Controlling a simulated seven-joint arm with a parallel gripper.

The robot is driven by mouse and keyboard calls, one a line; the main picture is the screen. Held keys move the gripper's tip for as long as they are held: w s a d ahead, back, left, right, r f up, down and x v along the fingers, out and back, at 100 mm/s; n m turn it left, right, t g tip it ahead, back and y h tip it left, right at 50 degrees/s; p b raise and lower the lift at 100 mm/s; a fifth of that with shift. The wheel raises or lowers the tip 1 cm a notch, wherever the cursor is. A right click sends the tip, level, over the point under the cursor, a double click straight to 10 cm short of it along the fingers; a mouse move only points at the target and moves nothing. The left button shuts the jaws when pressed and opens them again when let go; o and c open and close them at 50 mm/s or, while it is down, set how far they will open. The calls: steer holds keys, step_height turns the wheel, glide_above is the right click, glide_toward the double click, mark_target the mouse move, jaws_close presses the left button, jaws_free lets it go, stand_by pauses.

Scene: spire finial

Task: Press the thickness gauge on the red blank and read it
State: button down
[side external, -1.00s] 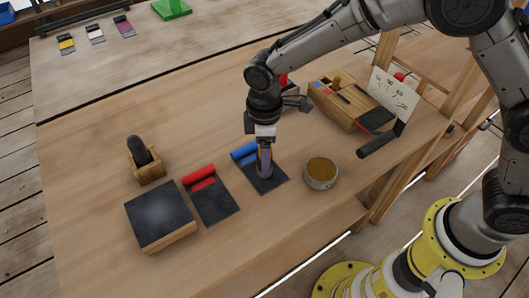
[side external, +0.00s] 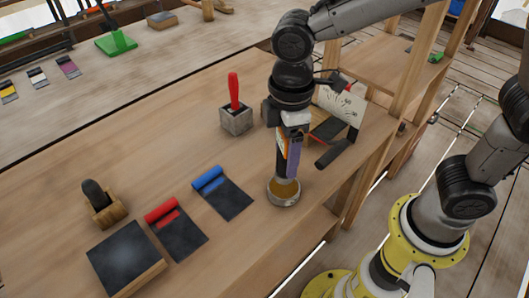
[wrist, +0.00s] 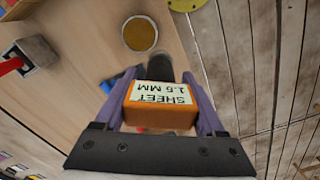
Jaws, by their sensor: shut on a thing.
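The red blank (side external: 178,236) is a flat dark sheet with a red roll along its far edge and a red mark. It lies on the bench left of centre. My gripper (side external: 287,160) is shut on the orange thickness gauge (wrist: 160,107), right of the red blank and apart from it. The gauge's label face reads "SHEET 1.5 MM", upside down in the wrist view. Its dark round shaft points away from my gripper. In the side view its lower end overlaps the round tin (side external: 283,196); I cannot tell whether they touch.
A blue-rolled dark sheet (side external: 228,196) lies between the red blank and the tin. A dark-topped block (side external: 122,257), a wooden stamp-like tool (side external: 103,205) and a grey block with a red handle (side external: 236,120) stand nearby. A picture card (side external: 342,103) stands behind my gripper.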

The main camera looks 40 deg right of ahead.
steer(key=shift+s+d+r, duration=0.15)
steer(key=shift+s+r, duration=0.1)
steer(key=w+a, duration=1.2)
steer(key=a, duration=0.5)
steer(key=a+f+n, duration=0.1)
steer(key=a+f, duration=0.3)
steer(key=f, duration=0.6)
steer(key=shift+s+a+f+n, duration=0.15)
steer(key=shift+s+n, duration=0.15)
steer(key=shift+s, duration=0.05)
steer(key=shift+f, duration=0.65)
steer(key=shift+f, duration=0.35)
steer(key=shift+f, duration=0.6)
